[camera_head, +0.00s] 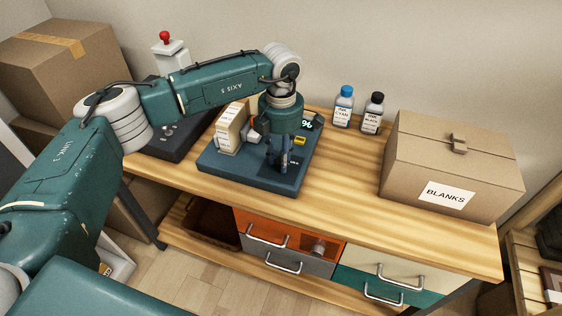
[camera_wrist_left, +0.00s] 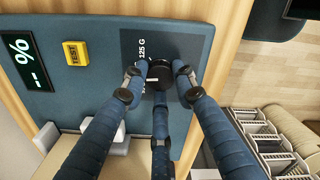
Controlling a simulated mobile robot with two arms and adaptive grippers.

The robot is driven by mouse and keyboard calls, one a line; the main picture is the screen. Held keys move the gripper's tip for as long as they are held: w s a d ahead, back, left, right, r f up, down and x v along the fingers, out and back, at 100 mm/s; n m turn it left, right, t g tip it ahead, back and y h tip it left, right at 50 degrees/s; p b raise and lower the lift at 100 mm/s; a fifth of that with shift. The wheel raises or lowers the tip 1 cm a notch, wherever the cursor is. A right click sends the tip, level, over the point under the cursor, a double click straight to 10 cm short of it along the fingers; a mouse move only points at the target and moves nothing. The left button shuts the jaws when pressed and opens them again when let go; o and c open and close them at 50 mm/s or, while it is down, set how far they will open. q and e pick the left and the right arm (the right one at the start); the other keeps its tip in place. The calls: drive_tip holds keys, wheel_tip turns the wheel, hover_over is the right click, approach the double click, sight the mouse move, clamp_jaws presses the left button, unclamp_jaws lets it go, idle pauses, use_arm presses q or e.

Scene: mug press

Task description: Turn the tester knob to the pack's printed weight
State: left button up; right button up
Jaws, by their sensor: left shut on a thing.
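The tester (camera_head: 258,183) is a dark blue block on the wooden bench. It has a small display (camera_wrist_left: 20,62) with a % sign and dashes, and a yellow TEST button (camera_wrist_left: 75,53). The round black knob (camera_wrist_left: 160,73) sits on a darker panel where "125 G" is legible; other markings are covered. My left gripper (camera_wrist_left: 158,84) has its three fingers closed around the knob, also seen from above in the head view (camera_head: 278,166). The pack (camera_head: 231,130), a beige box, stands upright on the tester's left side; its print is too small to read. My right gripper is out of view.
Two ink bottles (camera_head: 343,106) (camera_head: 373,113) stand behind to the right. A BLANKS carton (camera_head: 450,165) fills the bench's right end. A dark device (camera_head: 165,140) is left of the tester. Drawers (camera_head: 285,250) are below the bench. Bare bench lies between tester and carton.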

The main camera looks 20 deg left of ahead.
use_arm(q)
drive_tip(key=shift+m+b, duration=0.3)
drive_tip(key=shift+m, duration=0.2)
drive_tip(key=shift+r, duration=0.1)
drive_tip(key=o, duration=1.2)
drive_tip(key=shift+c, duration=0.2)
wheel_tip(320, 180, up, 12)
